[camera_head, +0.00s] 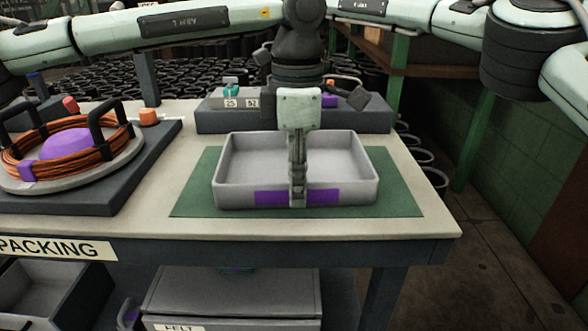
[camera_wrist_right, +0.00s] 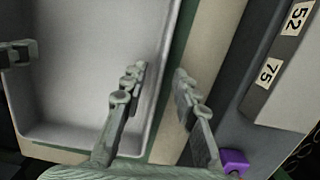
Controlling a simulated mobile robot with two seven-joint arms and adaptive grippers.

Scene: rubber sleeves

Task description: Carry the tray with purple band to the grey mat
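The pale grey tray (camera_head: 235,168) with a purple band (camera_head: 270,197) on its front wall sits level over a green mat (camera_head: 195,197) on the table; I cannot tell any small gap beneath it. My left gripper (camera_head: 298,190) points down at the middle of the front wall, seen edge-on, so its finger spacing is hidden. Its tip also shows in the right wrist view (camera_wrist_right: 22,52). My right gripper (camera_wrist_right: 159,76) is open at the opposite wall, one finger over the inside, the other outside. The tray (camera_wrist_right: 85,70) looks empty. I cannot make out a grey mat.
On the left, a dark slab (camera_head: 150,165) bears a round plate with an orange coil (camera_head: 60,145) and black handles. A grey block (camera_head: 215,118) with number labels stands close behind the tray; a purple piece (camera_head: 329,101) shows there. The table's front edge is near.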

